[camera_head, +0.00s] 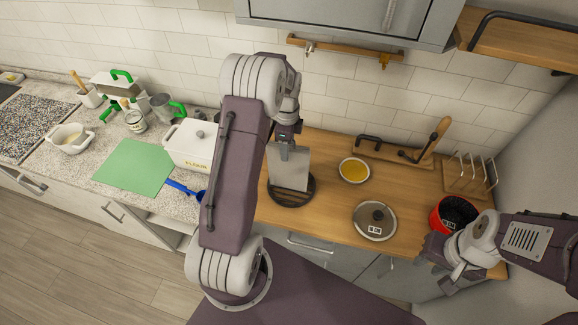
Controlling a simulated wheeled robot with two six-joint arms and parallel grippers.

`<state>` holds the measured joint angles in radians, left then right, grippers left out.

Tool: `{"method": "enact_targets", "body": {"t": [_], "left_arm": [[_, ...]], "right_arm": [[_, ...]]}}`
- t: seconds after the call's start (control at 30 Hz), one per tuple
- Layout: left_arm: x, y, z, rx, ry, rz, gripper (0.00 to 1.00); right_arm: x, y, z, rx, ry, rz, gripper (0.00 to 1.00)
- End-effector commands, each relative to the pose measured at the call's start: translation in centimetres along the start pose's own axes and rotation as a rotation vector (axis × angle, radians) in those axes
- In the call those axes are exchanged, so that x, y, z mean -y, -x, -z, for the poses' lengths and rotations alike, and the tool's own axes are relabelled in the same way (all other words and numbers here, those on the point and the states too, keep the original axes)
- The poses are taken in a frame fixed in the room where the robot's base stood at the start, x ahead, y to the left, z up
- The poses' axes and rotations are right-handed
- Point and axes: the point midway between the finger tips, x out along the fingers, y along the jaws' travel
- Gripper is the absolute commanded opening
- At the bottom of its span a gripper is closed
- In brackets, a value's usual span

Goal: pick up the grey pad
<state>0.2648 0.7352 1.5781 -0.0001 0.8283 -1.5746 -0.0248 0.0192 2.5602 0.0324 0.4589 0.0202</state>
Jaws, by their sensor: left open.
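A flat light-grey panel, which looks like the grey pad (289,170), stands nearly upright at a dark round slatted stand (291,196) on the wooden counter. My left gripper (288,141) points down at the panel's top edge and is open. The fingertips are small here, and I cannot tell whether they straddle the edge or touch it. My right gripper (436,256) is at the right, beside a red pot (453,212); its jaws are not clear.
A glass lid (375,220) and a bowl of yellow contents (354,171) lie right of the stand. A white flour box (191,146), blue scoop (184,188) and green mat (134,167) are at left. A cabinet (345,18) hangs above.

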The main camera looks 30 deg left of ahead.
Motion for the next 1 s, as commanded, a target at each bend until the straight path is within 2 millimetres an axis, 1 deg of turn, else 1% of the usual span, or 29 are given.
{"method": "enact_targets", "body": {"t": [0.03, 0.07, 0.1, 0.2, 0.3, 0.43, 0.47, 0.5, 0.57, 0.6, 0.63, 1.0], "left_arm": [[-0.3, -0.2, -0.1, 0.000, 0.001, -0.009, 0.55], [-0.4, -0.8, -0.2, 0.000, 0.001, -0.008, 0.55], [-0.3, -1.7, -0.2, 0.000, 0.000, -0.006, 0.55], [-0.2, -3.0, -0.2, 0.000, 0.000, -0.003, 0.55], [-0.2, -3.4, -0.2, 0.000, 0.000, 0.000, 0.55], [-0.1, -3.4, -0.2, 0.000, 0.001, 0.000, 0.55], [-0.1, -3.4, -0.2, 0.000, 0.001, 0.000, 0.47], [-0.1, -3.4, -0.2, 0.000, 0.001, 0.000, 0.36], [-0.1, -3.4, -0.2, 0.000, 0.001, 0.000, 0.19], [-0.1, -3.4, -0.2, 0.000, 0.001, 0.000, 0.08], [-0.1, -3.4, -0.2, 0.000, 0.001, 0.000, 0.00], [-0.1, -3.4, -0.2, 0.000, 0.001, 0.000, 0.00]], "right_arm": [[0.0, 1.5, 0.2, -0.001, 0.000, 0.000, 0.31], [0.0, 1.9, 0.2, -0.001, 0.000, 0.000, 0.31], [0.0, 1.8, 0.2, -0.001, 0.000, 0.000, 0.31], [0.0, 2.1, 0.2, -0.001, 0.000, 0.000, 0.31], [0.0, 2.0, 0.2, -0.001, 0.000, 0.000, 0.31], [0.0, 1.9, 0.2, 0.000, 0.000, 0.000, 0.31], [0.0, 1.9, 0.2, 0.000, 0.000, 0.000, 0.31], [0.0, 1.9, 0.2, 0.000, 0.000, 0.000, 0.31], [0.0, 1.9, 0.2, 0.000, 0.000, 0.000, 0.31], [0.0, 1.9, 0.2, 0.000, 0.000, 0.000, 0.31], [0.0, 1.9, 0.2, 0.000, 0.000, 0.000, 0.31], [0.0, 1.9, 0.2, -0.001, 0.000, 0.000, 0.31]]}}
